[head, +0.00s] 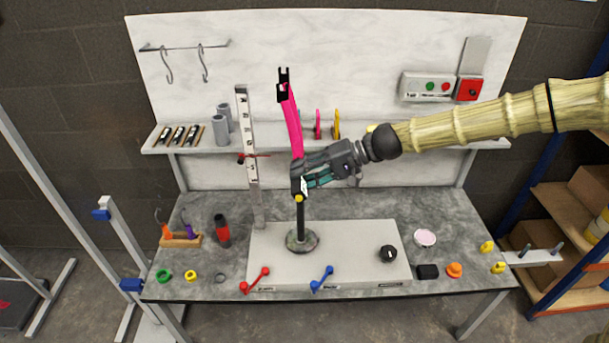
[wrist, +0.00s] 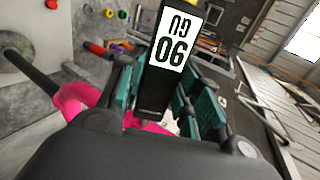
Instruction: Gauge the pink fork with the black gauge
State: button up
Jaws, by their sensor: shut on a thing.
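The pink fork (head: 292,120) stands nearly upright above a black post (head: 300,220), with its black forked end at the top. My gripper (head: 312,178) is at the fork's lower end. It is shut on the black gauge (wrist: 160,75), a dark block with a white label and a yellow end, which also shows in the head view (head: 296,180). In the wrist view, pink parts of the fork (wrist: 75,100) show behind and beside my fingers. My fingers hide much of the fork's lower end, and I cannot tell whether the gauge touches it.
A white column with markings (head: 250,150) and a red pointer stands just left of the fork. Red (head: 255,281) and blue (head: 322,279) levers and a black knob (head: 389,253) are on the base plate.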

aim_at(301, 201)
jog(key=shift+s, duration=4)
jog(key=shift+w+f, duration=0.1)
jog(key=shift+f, duration=0.3)
jog(key=w+d+f+m+t+h+b, duration=0.1)
jog(key=w+d+f+m+t+h, duration=0.15)
jog(key=f+m+t, duration=0.3)
jog(key=w+d+f+m+t+h+b, duration=0.1)
jog(key=w+d+f+m+t+h, duration=0.2)
jog(key=f, duration=0.4)
jog(key=s+d+f+m+t+h, duration=0.1)
jog(key=d+m+t+h, duration=0.1)
jog(key=d+m+h, duration=0.1)
jog(key=s+d+f+m+t+h+b, duration=0.1)
jog(key=d+m+t+h, duration=0.1)
jog(key=d+m+h, duration=0.2)
jog(key=shift+s+d+f+m, duration=0.25)
jog(key=shift+s+d+m, duration=0.1)
jog(key=shift+d+m, duration=1.1)
